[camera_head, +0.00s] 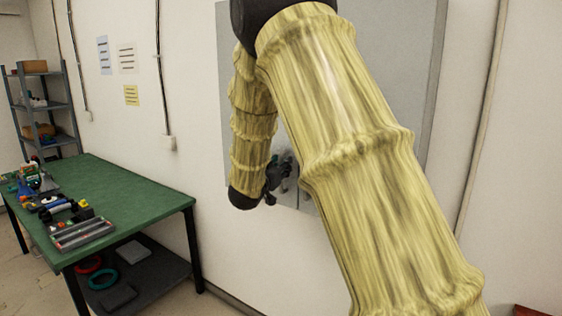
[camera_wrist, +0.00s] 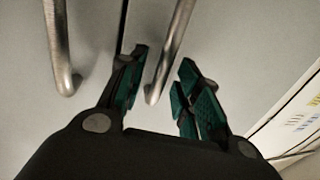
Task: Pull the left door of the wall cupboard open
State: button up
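The grey wall cupboard (camera_head: 410,25) hangs on the white wall, largely hidden behind my arm in the head view. Its doors look shut, with a dark seam between them in the wrist view. Two metal bar handles show there. The left door's handle (camera_wrist: 174,45) is on the side toward the wall papers and runs between my fingers. The other handle (camera_wrist: 58,50) is outside them, at the left. My gripper (camera_wrist: 163,60) is open, with gaps visible on both sides of the bar. In the head view my gripper (camera_head: 277,176) is at the cupboard's lower part.
Paper sheets (camera_head: 127,58) and conduits run along the wall. The wall below the cupboard is clear.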

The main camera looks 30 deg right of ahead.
jog(key=shift+w+d, duration=0.25)
jog(key=shift+d, duration=0.25)
grip_shut()
jog(key=shift+a, duration=0.1)
